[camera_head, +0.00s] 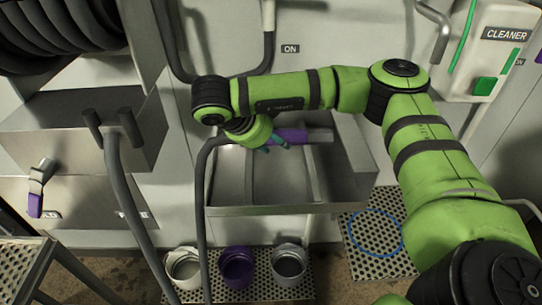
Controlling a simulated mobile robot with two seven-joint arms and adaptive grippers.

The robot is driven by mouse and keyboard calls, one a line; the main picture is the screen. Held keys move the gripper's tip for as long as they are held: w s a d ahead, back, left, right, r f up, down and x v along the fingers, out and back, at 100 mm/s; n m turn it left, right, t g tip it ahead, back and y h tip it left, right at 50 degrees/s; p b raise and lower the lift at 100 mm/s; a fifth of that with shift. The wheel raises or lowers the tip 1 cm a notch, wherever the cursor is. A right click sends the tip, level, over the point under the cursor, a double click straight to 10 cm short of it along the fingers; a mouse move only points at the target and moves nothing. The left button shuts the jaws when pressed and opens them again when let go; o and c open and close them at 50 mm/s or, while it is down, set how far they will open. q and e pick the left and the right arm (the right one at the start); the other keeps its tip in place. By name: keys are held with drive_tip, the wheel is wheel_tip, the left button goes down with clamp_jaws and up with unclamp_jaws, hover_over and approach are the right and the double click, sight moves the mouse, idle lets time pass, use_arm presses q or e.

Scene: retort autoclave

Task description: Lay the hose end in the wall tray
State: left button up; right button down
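The hose end (289,135) has a purple grip and a grey metal tip pointing right. It lies level across the back part of the wall tray (290,209), a grey metal tray with dividers. I cannot tell whether it touches the tray. Its dark hose (201,215) runs left over the tray's left side and down toward the floor. My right gripper (270,147), with teal fingertips, is at the purple grip and appears closed around it; the wrist hides part of the grip. My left gripper is not in view.
Below the tray stand a white jar (184,268), a purple jar (236,268) and a grey jar (289,265) on a perforated stand. A blue ring (376,232) lies on another perforated platform. A metal box (75,135) with a thick hose stands left; a cleaner dispenser (490,50) hangs upper right.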

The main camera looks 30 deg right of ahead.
drive_tip(key=shift+f, duration=2.9)
drive_tip(key=shift+f, duration=0.1)
drive_tip(key=c, duration=0.7)
unclamp_jaws()
drive_tip(key=shift+o, duration=0.2)
drive_tip(key=shift+r, duration=0.2)
drive_tip(key=v, duration=1.2)
drive_tip(key=shift+f, duration=0.1)
